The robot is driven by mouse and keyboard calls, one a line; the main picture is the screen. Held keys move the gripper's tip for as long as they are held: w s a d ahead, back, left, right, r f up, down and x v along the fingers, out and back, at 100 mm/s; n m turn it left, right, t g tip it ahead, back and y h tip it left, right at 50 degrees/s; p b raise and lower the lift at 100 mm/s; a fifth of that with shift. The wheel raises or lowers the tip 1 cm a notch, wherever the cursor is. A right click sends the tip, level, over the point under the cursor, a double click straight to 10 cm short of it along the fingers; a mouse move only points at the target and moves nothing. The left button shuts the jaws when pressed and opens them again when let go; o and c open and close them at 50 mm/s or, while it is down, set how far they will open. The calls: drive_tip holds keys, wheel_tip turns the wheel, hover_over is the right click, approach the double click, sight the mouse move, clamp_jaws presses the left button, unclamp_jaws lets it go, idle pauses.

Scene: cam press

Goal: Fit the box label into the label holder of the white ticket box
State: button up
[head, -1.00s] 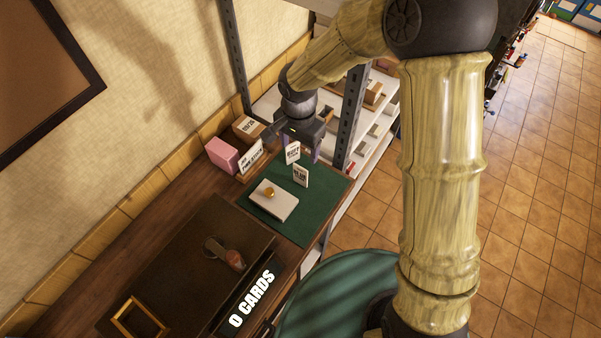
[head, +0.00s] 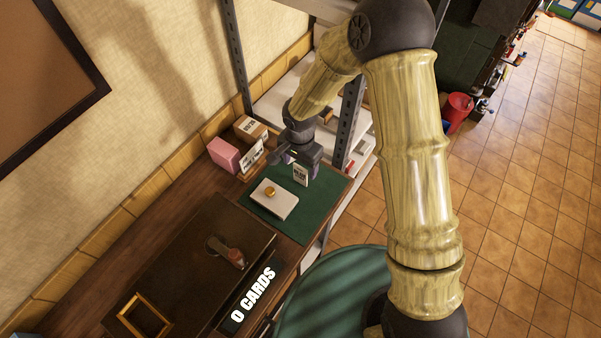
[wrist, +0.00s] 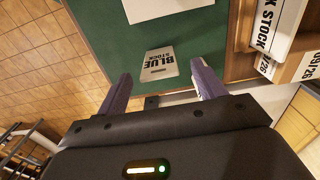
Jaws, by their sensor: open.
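In the head view a white lettered card (head: 300,174) stands on the mat just below my gripper (head: 300,163). My gripper is open, and its purple fingers (wrist: 162,72) show nothing held between them. A white box face with "K STOCK" lettering (wrist: 274,22) is at the right in the wrist view. I cannot tell which white thing is the ticket box, and no label holder is clear.
A white slab (head: 274,201) with a gold knob lies on the green mat (head: 305,222). A pink box (head: 223,154) and a cardboard box (head: 249,129) stand by the wall. A dark case (head: 200,262) fills the near table. A shelf post (head: 347,125) rises close behind my gripper.

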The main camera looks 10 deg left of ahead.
drive_tip(key=shift+d+f+p, duration=0.1)
drive_tip(key=shift+f+p, duration=0.5)
drive_tip(key=shift+f, duration=1.3)
drive_tip(key=shift+c, duration=0.4)
drive_tip(key=c, duration=1)
drive_tip(key=shift+c, duration=0.2)
wheel_tip(320, 180, up, 10)
drive_tip(key=shift+r+b, duration=0.1)
drive_tip(key=shift+b, duration=1.1)
